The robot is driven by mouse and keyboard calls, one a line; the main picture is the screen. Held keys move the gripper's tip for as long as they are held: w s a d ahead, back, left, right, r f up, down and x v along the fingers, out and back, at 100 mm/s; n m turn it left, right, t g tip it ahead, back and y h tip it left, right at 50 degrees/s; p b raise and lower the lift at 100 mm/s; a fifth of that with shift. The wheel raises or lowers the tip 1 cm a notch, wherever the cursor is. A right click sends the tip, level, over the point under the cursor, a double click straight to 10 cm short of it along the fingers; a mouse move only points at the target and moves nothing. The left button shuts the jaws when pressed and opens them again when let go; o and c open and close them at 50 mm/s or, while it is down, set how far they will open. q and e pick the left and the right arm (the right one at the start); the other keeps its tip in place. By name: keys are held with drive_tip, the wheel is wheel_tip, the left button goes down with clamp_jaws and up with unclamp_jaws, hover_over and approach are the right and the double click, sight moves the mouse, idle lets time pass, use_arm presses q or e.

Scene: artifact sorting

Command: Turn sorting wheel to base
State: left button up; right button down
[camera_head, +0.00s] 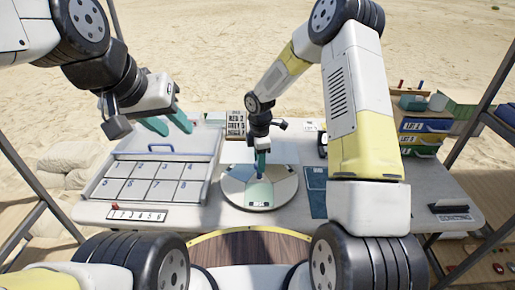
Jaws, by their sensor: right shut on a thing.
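The sorting wheel (286,186) is a round, pale disc on the table, divided into wedges, with a greenish wedge at its front. My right gripper (261,172) points down at the middle of the wheel, its fingers shut on a part there. That part is mostly hidden by the fingers. My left gripper (177,130) hangs above the back of the numbered tray, left of the wheel. Its teal fingers are apart and nothing shows between them. The word "base" cannot be read on the wheel.
A white numbered tray (150,199) with a blue handle lies left of the wheel, with a number strip (137,215) in front. A sign (236,124) stands behind the wheel. A dark teal panel (315,180) lies right. Labelled bins (425,127) are stacked at the back right.

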drive_tip(key=shift+w, duration=0.1)
drive_tip(key=c, duration=0.9)
unclamp_jaws()
drive_tip(key=shift+r, duration=0.1)
wheel_tip(320, 180, up, 8)
drive_tip(key=shift+f, duration=0.2)
drive_tip(key=shift+r, duration=0.1)
